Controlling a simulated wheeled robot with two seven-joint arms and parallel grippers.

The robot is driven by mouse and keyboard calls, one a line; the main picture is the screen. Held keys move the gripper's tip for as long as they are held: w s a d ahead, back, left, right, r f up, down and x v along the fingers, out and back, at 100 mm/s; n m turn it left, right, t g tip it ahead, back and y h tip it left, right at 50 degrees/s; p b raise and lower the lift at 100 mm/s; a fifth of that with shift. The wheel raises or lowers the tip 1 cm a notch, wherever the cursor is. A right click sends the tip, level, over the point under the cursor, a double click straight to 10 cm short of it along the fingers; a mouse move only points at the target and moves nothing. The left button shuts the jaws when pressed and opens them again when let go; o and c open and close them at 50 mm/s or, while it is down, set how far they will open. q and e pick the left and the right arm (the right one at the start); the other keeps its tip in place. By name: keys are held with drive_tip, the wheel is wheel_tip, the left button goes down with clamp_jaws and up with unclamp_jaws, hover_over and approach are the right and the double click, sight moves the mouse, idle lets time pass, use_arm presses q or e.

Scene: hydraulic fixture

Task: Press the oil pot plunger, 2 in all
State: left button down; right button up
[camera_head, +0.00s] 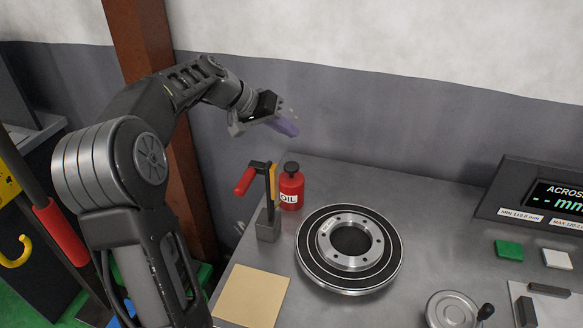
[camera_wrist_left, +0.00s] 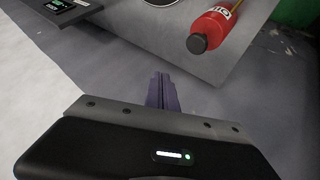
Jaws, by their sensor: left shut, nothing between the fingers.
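The oil pot (camera_head: 291,190) is a small red bottle with a white OIL label and a black plunger knob on top. It stands upright at the back left of the metal table. It also shows in the left wrist view (camera_wrist_left: 214,27), at the upper right, with its black knob facing the camera. My left gripper (camera_head: 289,127) is raised above and behind the oil pot, apart from it. Its purple fingers are shut and empty, and they show in the left wrist view (camera_wrist_left: 162,90). My right gripper is in neither view.
A stand with a red-handled lever (camera_head: 268,226) is just left of the oil pot. A round metal fixture (camera_head: 350,280) lies to the right on the table (camera_head: 430,215). A tan pad (camera_head: 250,297) is at the front left. A display panel (camera_head: 540,195) stands at the right.

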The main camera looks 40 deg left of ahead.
use_arm(q)
drive_tip(key=b, duration=0.4)
hover_over(294, 165)
drive_tip(key=s+a, duration=0.1)
wheel_tip(294, 165, down, 6)
drive_tip(key=shift+s+f, duration=0.1)
drive_tip(key=shift+s, duration=0.05)
drive_tip(key=shift+f+b, duration=0.55)
idle(1.1)
drive_tip(key=shift+f+b, duration=0.4)
drive_tip(key=shift+b, duration=0.15)
drive_tip(key=shift+f+b, duration=1)
drive_tip(key=shift+f, duration=0.1)
idle(0.8)
drive_tip(key=shift+r, duration=0.15)
drive_tip(key=shift+r+p, duration=1)
drive_tip(key=shift+r, duration=0.4)
drive_tip(key=shift+r+p, duration=1.65)
drive_tip(key=shift+r, duration=0.9)
